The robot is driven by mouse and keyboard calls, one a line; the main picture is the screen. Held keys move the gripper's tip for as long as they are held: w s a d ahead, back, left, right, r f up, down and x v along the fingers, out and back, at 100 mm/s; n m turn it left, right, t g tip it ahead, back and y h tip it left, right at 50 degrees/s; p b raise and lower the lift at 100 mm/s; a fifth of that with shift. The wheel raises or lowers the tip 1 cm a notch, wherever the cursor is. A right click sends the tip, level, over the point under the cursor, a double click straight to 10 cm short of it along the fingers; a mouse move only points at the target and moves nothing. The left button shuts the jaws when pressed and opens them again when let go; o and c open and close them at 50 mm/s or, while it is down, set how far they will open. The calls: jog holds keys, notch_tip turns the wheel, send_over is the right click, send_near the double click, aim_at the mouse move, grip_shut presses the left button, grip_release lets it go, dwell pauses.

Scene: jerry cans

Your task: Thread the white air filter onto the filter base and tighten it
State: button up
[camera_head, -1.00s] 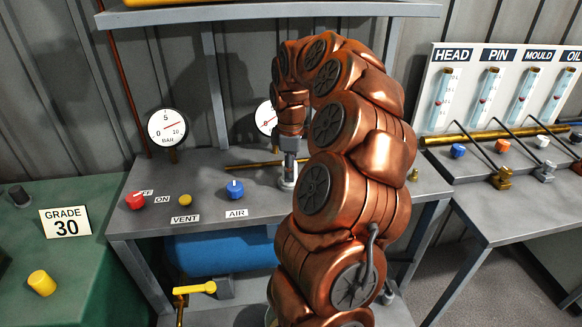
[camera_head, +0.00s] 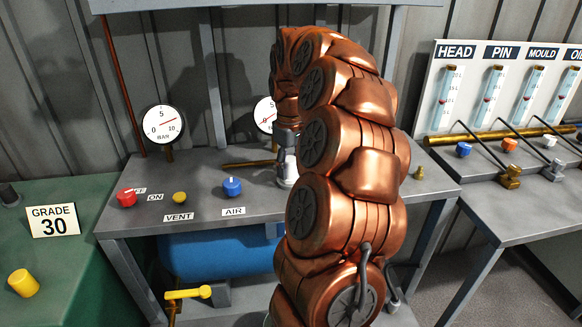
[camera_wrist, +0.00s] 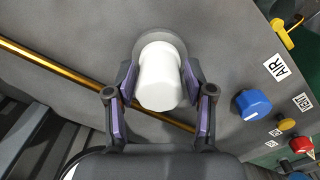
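The white filter (camera_wrist: 160,78) is between the fingers of my gripper (camera_wrist: 160,84) in the wrist view. A round grey base (camera_wrist: 162,36) shows behind its far end. The purple finger pads flank the filter closely on both sides. I cannot tell whether they press on it or stand just clear. In the head view my gripper (camera_head: 286,142) points down above the bench, mostly hidden behind my copper-coloured arm. How the filter meets the base is hidden.
A brass pipe (camera_wrist: 60,72) runs beside the filter along the grey bench (camera_head: 215,165). The blue AIR knob (camera_head: 232,187), yellow VENT knob (camera_head: 180,198) and red knob (camera_head: 127,197) stand left of the gripper. A pressure gauge (camera_head: 163,124) stands behind; a blue tank (camera_head: 215,255) is below.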

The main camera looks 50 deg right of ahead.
aim_at(291, 159)
jog(key=shift+o, duration=0.3)
jog(key=o, duration=0.5)
notch_tip(291, 159, up, 11)
jog(key=shift+d+f, duration=0.1)
jog(key=shift+f, duration=0.1)
jog(key=shift+r, duration=0.75)
